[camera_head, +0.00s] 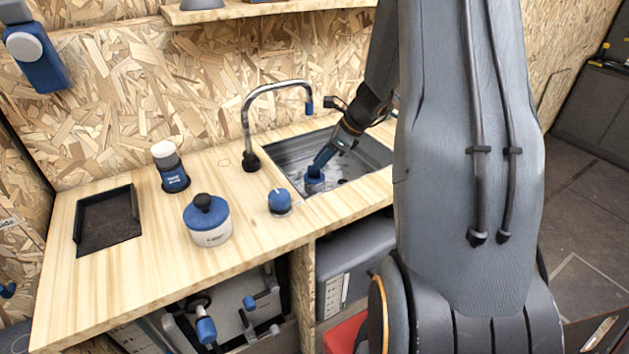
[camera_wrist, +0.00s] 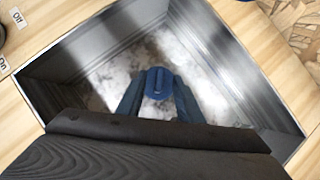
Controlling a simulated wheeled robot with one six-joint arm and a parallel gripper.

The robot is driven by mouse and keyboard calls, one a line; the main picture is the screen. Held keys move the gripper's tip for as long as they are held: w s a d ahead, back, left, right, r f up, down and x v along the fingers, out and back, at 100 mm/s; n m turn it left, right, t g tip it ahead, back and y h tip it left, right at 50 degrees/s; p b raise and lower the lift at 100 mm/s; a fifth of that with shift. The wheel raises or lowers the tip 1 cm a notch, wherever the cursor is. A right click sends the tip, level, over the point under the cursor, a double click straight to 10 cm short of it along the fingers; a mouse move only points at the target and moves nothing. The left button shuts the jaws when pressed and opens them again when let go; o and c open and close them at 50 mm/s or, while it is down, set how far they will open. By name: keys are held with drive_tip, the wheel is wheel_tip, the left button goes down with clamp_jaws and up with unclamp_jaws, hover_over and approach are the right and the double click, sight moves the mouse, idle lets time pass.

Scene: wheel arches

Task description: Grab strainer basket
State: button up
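The strainer basket appears to be the small blue piece (camera_wrist: 158,83) in the sink, seen in the wrist view between my two blue fingers. In the head view a blue piece (camera_head: 314,183) shows just below my fingertips, low in the sink. My gripper (camera_head: 323,162) reaches down into the sink from the upper right. In the wrist view my gripper (camera_wrist: 158,95) has one finger on each side of the blue piece. The fingers lie very near its sides, and I cannot tell whether they touch it. Its underside is hidden.
The sink (camera_wrist: 240,95) has steel walls close around my gripper. A faucet (camera_head: 250,155) arches over its left back. A blue knob (camera_head: 279,201), a lidded white pot (camera_head: 208,228) and a blue and white container (camera_head: 171,170) stand on the wooden counter (camera_head: 110,285).

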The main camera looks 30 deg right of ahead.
sight(314, 178)
drive_tip(key=shift+x, duration=1.35)
drive_tip(key=shift+c, duration=0.5)
clamp_jaws()
drive_tip(key=shift+r, duration=0.15)
